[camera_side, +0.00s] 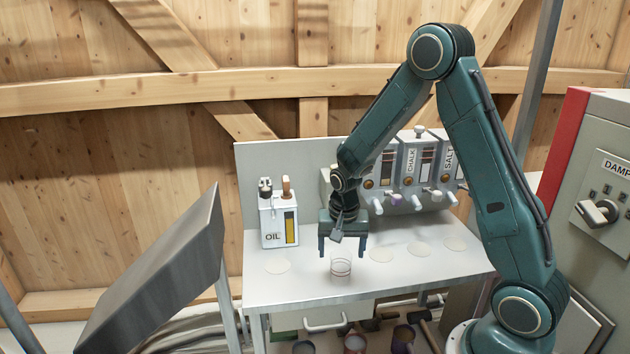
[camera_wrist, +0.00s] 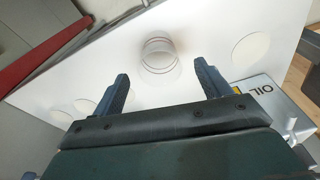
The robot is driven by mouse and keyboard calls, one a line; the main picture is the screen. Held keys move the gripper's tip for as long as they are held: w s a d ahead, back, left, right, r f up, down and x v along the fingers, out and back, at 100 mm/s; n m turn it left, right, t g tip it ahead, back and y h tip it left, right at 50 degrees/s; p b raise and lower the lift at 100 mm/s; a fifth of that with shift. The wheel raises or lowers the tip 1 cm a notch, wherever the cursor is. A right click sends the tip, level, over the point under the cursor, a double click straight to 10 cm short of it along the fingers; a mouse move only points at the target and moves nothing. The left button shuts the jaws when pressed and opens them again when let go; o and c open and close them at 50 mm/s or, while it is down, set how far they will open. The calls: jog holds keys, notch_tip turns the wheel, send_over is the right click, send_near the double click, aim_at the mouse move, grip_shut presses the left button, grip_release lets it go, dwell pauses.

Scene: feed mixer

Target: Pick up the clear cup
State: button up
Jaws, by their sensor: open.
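The clear cup (camera_side: 341,264) stands upright on the white table (camera_side: 300,292), near its front edge. It is see-through with thin dark reddish lines around it. My gripper (camera_side: 341,256) points down over the table with its two fingers apart and empty, close to the cup. In the wrist view the cup (camera_wrist: 160,56) lies just beyond the fingertips, centred between the two fingers of my gripper (camera_wrist: 164,76). The fingers do not touch it there.
An oil can (camera_side: 280,220) stands left of the cup. Dispensers marked chalk (camera_side: 410,165) and salt (camera_side: 449,160) line the back right. Pale round spots (camera_side: 381,255) mark the tabletop. A slanted metal panel (camera_side: 165,275) is at front left, a grey control box (camera_side: 600,190) at right.

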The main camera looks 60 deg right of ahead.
aim_at(341, 267)
jog(key=shift+f, duration=0.8)
jog(key=shift+f, duration=0.1)
jog(key=shift+w+d+f, duration=0.1)
jog(key=shift+d+f, duration=0.05)
jog(key=shift+f, duration=1.1)
jog(key=shift+w+d+f, duration=0.1)
jog(key=shift+f, duration=1.15)
jog(key=c, duration=1)
